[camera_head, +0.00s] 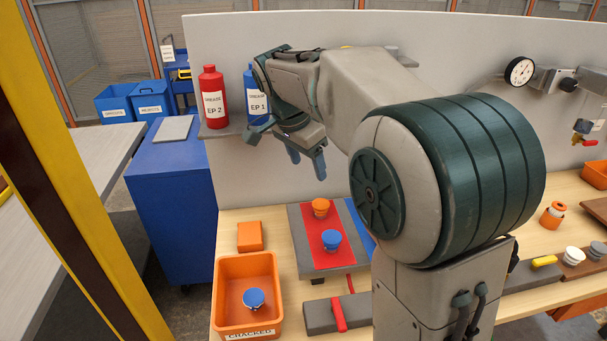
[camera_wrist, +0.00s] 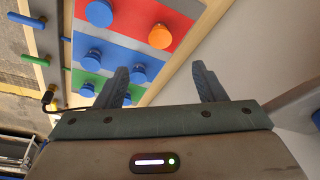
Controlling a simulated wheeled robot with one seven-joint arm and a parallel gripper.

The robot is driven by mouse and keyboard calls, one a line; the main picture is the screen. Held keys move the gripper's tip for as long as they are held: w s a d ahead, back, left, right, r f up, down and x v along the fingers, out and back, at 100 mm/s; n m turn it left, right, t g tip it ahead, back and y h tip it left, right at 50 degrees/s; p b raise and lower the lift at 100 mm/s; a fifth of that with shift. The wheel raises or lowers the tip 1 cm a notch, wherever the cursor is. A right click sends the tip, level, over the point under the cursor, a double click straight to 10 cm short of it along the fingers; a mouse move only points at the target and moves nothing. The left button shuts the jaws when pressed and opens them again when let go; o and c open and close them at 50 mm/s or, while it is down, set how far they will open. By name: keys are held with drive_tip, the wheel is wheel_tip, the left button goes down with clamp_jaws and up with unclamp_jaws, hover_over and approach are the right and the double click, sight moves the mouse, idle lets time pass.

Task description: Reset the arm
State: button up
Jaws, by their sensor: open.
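My gripper (camera_head: 306,160) is open and empty, its fingers pointing down above the workbench near the back panel. In the wrist view, both fingers of my gripper (camera_wrist: 162,85) are spread with nothing between them. The board (camera_head: 297,222) lies below on the bench. Its red zone (camera_head: 318,239) holds an orange knob (camera_head: 321,208) and a blue knob (camera_head: 331,240). The wrist view shows the orange knob (camera_wrist: 160,36) and the blue knob (camera_wrist: 99,12) on red, with several blue knobs on the blue and green zones. My arm hides much of the board in the head view.
An orange bin (camera_head: 222,290) labelled CRACKED holds a blue knob (camera_head: 254,298). A red bottle (camera_head: 212,98) and a blue bottle (camera_head: 257,103) stand on a shelf close to my gripper. A gauge (camera_head: 519,71) is on the panel at right. A red-handled tool (camera_head: 339,314) lies in front.

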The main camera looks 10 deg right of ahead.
drive_tip(key=s+d+f+n+y, duration=0.1)
drive_tip(key=s+f+n, duration=0.2)
drive_tip(key=s, duration=0.4)
drive_tip(key=s+d+f+n+y+p, duration=0.1)
drive_tip(key=s+d+f+n, duration=0.1)
drive_tip(key=s, duration=0.6)
drive_tip(key=s+d+f+n+t, duration=0.1)
drive_tip(key=s+f+n, duration=0.3)
drive_tip(key=s+n, duration=0.2)
drive_tip(key=shift+s+d+n+y+p, duration=0.15)
drive_tip(key=shift+s+n+y+p, duration=0.2)
drive_tip(key=shift+s, duration=0.6)
drive_tip(key=shift+f, duration=0.1)
